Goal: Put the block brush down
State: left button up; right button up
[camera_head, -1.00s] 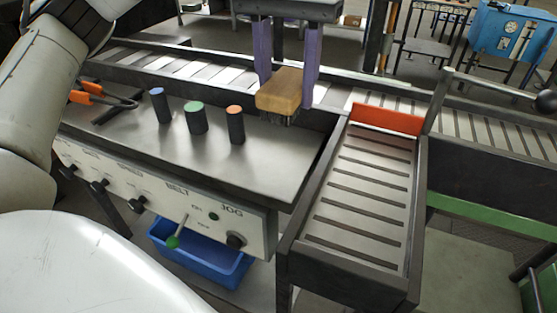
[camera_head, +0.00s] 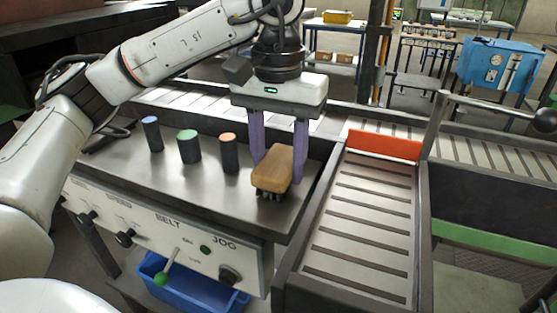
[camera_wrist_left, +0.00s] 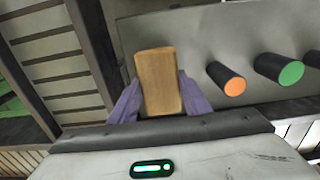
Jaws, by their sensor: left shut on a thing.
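The block brush (camera_head: 273,168) has a tan wooden back and dark bristles facing down. It is at the right end of the steel panel top (camera_head: 215,205), with its bristles at or just above the surface; I cannot tell if they touch. My left gripper (camera_head: 278,172) is shut on it, with purple fingers on both sides. In the left wrist view the brush (camera_wrist_left: 158,82) sits between the fingers (camera_wrist_left: 155,100). My right gripper is not in view.
Three dark cylinders with blue (camera_head: 150,120), green (camera_head: 187,135) and orange (camera_head: 228,138) tops stand left of the brush. A slatted chute (camera_head: 362,215) with a red end plate (camera_head: 384,145) lies to the right. A blue bin (camera_head: 190,290) is below.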

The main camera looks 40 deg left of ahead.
aim_at(278, 160)
pick_arm(q)
jog(key=shift+f, duration=0.2)
jog(key=o, duration=1.4)
jog(key=shift+r, duration=0.1)
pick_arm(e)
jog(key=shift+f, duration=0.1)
pick_arm(q)
notch_tip(278, 160, up, 12)
jog(key=p, duration=0.4)
jog(key=shift+r, duration=0.15)
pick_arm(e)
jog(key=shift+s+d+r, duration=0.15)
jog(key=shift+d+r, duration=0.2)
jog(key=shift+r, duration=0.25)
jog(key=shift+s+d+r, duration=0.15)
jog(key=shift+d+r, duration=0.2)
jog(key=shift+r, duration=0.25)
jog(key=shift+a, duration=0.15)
